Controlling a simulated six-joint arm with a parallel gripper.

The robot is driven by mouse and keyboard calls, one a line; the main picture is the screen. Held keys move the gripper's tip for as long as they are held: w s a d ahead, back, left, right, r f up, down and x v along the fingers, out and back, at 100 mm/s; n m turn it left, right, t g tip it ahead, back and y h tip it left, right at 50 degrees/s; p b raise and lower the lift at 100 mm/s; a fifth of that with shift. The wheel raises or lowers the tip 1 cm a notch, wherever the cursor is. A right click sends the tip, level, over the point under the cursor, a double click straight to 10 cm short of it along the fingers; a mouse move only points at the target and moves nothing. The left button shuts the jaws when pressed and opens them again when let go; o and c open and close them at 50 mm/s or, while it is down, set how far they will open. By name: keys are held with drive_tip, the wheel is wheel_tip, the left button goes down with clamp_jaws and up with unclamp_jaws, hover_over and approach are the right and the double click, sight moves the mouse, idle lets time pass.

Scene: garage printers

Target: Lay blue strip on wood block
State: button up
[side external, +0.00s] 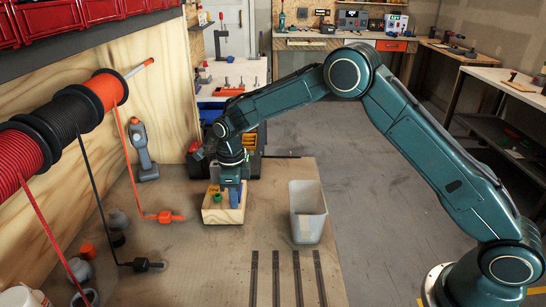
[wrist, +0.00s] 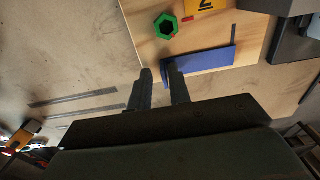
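The wood block (side external: 222,216) sits on the bench below my gripper (side external: 231,186). In the wrist view the block (wrist: 143,43) fills the upper middle. The blue strip (wrist: 207,60) appears to lie on the block's top, near one edge; it also shows in the side view (side external: 235,198). My gripper (wrist: 159,78) is open, with a clear gap between its two fingers. The right finger overlaps the left end of the strip in the wrist view; I cannot tell whether they touch. A green hexagonal ring (wrist: 166,26) sits on the block beside the strip.
A translucent bin (side external: 308,212) stands right of the block. Dark rails (side external: 275,282) lie on the bench in front. A yellow piece marked 2 (wrist: 204,5) is by the green ring. Filament spools (side external: 65,118) hang at left, with an orange piece (side external: 165,216) below.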

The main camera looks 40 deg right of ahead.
drive_tip(key=shift+o, duration=0.5)
drive_tip(key=shift+r, duration=0.15)
wheel_tip(320, 180, up, 14)
drive_tip(key=shift+f, duration=0.25)
drive_tip(key=s+d+r+n+t, duration=0.2)
drive_tip(key=s+d+r+n, duration=0.2)
drive_tip(key=s+r+n, duration=0.4)
drive_tip(key=s+d+r+n+t, duration=0.1)
drive_tip(key=s+d+r+n, duration=0.2)
drive_tip(key=s+r+n, duration=0.5)
drive_tip(key=s+d+f+n+t, duration=0.1)
drive_tip(key=s+f+n, duration=0.1)
drive_tip(key=s, duration=0.5)
drive_tip(key=s+d+f+n, duration=0.1)
drive_tip(key=s+f+n, duration=0.1)
drive_tip(key=s+n, duration=0.3)
drive_tip(key=s+d+f+n+t, duration=0.1)
drive_tip(key=s+n, duration=0.3)
drive_tip(key=s, duration=0.5)
drive_tip(key=shift+s+d+f+t, duration=0.25)
drive_tip(key=shift+f+t, duration=0.05)
drive_tip(key=shift+f, duration=0.55)
